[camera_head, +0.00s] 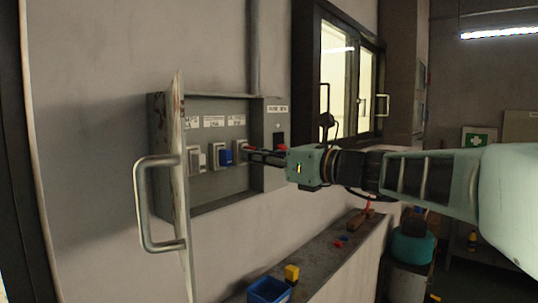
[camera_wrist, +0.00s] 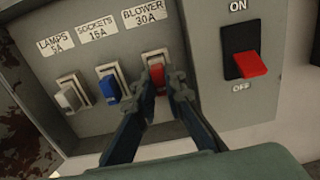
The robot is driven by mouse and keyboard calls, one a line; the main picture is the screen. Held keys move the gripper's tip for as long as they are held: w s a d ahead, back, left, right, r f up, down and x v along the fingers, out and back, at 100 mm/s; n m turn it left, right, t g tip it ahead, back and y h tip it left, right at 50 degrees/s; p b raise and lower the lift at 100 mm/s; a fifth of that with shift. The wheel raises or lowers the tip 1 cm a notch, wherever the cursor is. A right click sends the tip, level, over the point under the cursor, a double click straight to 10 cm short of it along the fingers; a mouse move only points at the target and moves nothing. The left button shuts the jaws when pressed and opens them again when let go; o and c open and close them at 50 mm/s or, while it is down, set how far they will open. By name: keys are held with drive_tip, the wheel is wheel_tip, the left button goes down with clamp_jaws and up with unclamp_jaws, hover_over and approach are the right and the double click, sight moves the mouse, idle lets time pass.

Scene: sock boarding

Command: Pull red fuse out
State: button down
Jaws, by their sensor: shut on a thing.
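The red fuse (camera_wrist: 159,78) sits in the slot labelled BLOWER 30A in the wrist view, between my fingertips. My gripper (camera_wrist: 162,82) is shut on it, and the fingers hide part of its sides. In the head view my gripper (camera_head: 246,150) reaches from the right to the fuse box (camera_head: 210,204), and its fingertips largely cover the red fuse. The fuse still appears to be in its holder.
A blue fuse (camera_wrist: 110,88) and a white fuse (camera_wrist: 71,98) sit left of it. A red switch lever (camera_wrist: 249,64) is on the right. The open box door (camera_head: 180,215) with its handle stands left. Below, a ledge (camera_head: 310,262) holds a blue bin (camera_head: 269,290) and a yellow block (camera_head: 292,273).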

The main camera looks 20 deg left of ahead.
drive_tip(key=shift+s+d, duration=0.15)
drive_tip(key=shift+d, duration=0.3)
drive_tip(key=shift+s+d, duration=0.1)
drive_tip(key=shift+b+v, duration=0.3)
drive_tip(key=shift+v, duration=0.95)
drive_tip(key=shift+s+d, duration=0.1)
drive_tip(key=shift+d, duration=0.05)
drive_tip(key=v, duration=2)
